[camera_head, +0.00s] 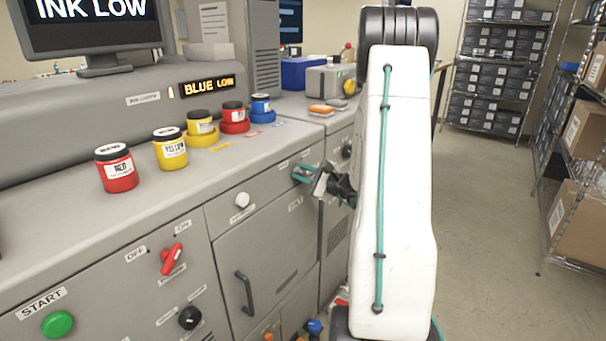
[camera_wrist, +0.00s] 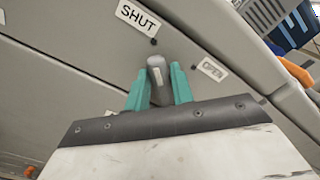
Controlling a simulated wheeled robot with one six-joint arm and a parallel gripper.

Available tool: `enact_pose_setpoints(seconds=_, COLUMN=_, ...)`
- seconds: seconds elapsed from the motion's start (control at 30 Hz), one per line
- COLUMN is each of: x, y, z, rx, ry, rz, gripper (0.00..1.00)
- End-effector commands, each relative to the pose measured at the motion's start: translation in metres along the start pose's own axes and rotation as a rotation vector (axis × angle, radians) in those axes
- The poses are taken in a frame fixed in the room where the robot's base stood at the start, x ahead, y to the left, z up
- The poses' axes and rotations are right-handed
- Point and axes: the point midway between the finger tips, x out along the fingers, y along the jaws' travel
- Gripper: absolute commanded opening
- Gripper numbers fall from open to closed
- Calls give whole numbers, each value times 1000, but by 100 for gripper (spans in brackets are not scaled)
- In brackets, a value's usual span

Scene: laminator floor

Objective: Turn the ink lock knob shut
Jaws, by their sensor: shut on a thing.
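The ink lock knob (camera_wrist: 157,72) is a grey lever-like knob on the grey machine front, seen in the wrist view between my fingers. My gripper (camera_wrist: 158,88) has teal fingers, one on each side of the knob, shut on it. A SHUT label (camera_wrist: 137,17) is at the upper left of the knob, and an OPEN label (camera_wrist: 212,69) is to its right. The knob stands between the two labels; its exact turn is hard to tell.
A white knob (camera_head: 242,199), a red switch (camera_head: 172,259), a black knob (camera_head: 189,318) and a green START button (camera_head: 57,324) are on the front to the left. Ink jars, including a red one (camera_head: 117,170), stand on the counter. Open floor (camera_head: 490,220) lies right.

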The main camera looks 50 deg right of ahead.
Motion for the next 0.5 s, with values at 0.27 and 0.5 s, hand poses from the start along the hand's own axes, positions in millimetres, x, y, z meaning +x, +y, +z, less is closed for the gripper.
enact_pose_setpoints(seconds=0.27, x=-1, y=1, z=0, rx=2, ry=1, rz=2, gripper=1)
enact_pose_setpoints(seconds=0.5, x=0, y=1, z=0, rx=2, ry=1, rz=1, gripper=45)
